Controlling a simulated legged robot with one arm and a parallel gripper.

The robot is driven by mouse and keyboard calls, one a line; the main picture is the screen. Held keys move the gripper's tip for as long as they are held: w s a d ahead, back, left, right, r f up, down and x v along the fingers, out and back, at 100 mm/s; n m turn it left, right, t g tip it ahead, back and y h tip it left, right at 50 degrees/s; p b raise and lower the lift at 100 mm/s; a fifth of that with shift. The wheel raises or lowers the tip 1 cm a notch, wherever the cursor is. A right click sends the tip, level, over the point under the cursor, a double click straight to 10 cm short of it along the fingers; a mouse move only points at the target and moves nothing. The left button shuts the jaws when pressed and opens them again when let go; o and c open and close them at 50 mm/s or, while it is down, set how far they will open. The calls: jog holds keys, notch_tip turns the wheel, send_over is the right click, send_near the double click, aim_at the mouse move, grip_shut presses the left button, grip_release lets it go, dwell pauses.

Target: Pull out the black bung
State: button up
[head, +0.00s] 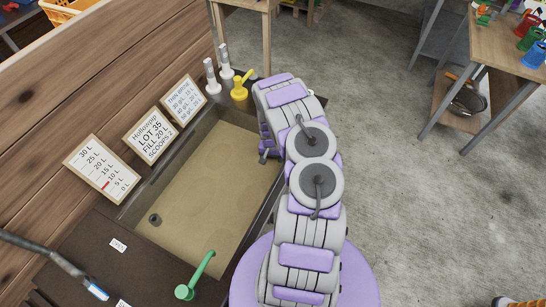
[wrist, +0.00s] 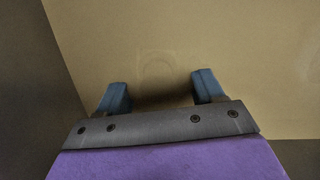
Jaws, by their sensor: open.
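The black bung (head: 155,219) is a small dark round piece at the near left corner of the tan-floored basin (head: 215,165) in the head view. My gripper (wrist: 162,88) shows in the wrist view with its two blue-grey fingers apart and nothing between them. It faces the tan floor, where a faint round outline (wrist: 157,62) shows just beyond the fingertips. No bung can be made out in the wrist view. In the head view my arm reaches to the far right side of the basin, away from the bung, and the fingers are hidden.
A green lever (head: 195,276) stands at the basin's near edge. A yellow tap (head: 240,87) and two grey taps (head: 211,76) stand at the far end. Sign cards (head: 150,135) line the left side. A grey rod (head: 55,262) lies at lower left.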

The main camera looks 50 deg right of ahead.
jog(key=shift+a, duration=0.15)
jog(key=shift+d+f, duration=0.15)
jog(key=shift+d, duration=0.5)
jog(key=c, duration=0.6)
jog(key=shift+a, duration=0.35)
jog(key=c, duration=0.4)
jog(key=o, duration=0.4)
jog(key=shift+d, duration=0.1)
grip_shut()
jog(key=shift+r+p, duration=0.35)
jog(key=shift+r, duration=0.35)
